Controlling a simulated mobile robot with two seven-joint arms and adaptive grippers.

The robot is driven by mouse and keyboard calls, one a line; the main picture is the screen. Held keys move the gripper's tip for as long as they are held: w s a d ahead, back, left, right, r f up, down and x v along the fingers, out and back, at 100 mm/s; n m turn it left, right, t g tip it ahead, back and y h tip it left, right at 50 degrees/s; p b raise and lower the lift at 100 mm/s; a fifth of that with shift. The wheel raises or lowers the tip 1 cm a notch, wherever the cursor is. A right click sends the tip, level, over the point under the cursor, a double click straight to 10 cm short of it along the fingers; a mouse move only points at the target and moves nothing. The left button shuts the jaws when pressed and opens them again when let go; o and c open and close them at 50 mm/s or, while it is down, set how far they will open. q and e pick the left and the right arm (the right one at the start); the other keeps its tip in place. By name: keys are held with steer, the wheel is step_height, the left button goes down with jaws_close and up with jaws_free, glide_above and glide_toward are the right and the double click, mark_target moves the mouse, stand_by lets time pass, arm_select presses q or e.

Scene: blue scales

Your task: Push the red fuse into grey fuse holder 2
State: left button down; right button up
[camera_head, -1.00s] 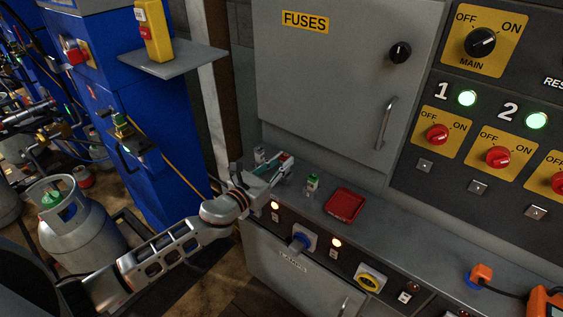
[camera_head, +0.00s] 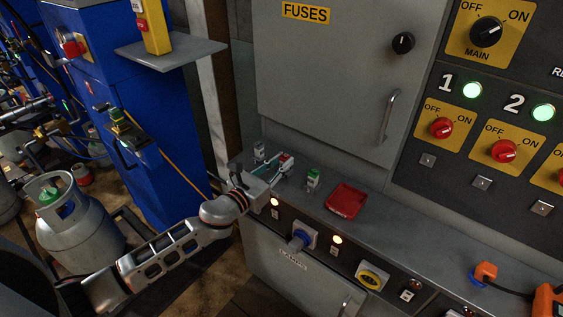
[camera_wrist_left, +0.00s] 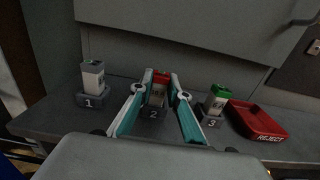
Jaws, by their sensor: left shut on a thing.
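My left gripper (camera_head: 284,161) is shut on the red fuse (camera_wrist_left: 159,84), which has a red top and a pale label. The red fuse also shows small at the fingertips in the head view (camera_head: 286,156). Grey fuse holder 2 (camera_wrist_left: 153,114), marked "2", is directly below the fuse between the two fingers in the left wrist view. The fuse stands about upright and lines up with it. The fingers hide the sides of the joint, so I cannot tell how deep the fuse sits. My right gripper is not in view.
Holder 1 (camera_wrist_left: 91,101) with a white fuse (camera_wrist_left: 92,75) is to the left. Holder 3 (camera_wrist_left: 211,121) with a green-topped fuse (camera_wrist_left: 217,98) is close on the right. A red reject tray (camera_head: 345,201) lies beyond it. The grey cabinet (camera_head: 330,85) rises behind the shelf.

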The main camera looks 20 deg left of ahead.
arm_select(q)
steer(key=shift+f, duration=0.15)
steer(key=c, duration=1.8)
jaws_free()
steer(key=shift+c, duration=0.2)
steer(key=shift+s, duration=0.1)
steer(key=shift+s+a, duration=0.15)
steer(key=shift+s, duration=0.1)
steer(key=v, duration=1.1)
steer(key=shift+s, duration=0.15)
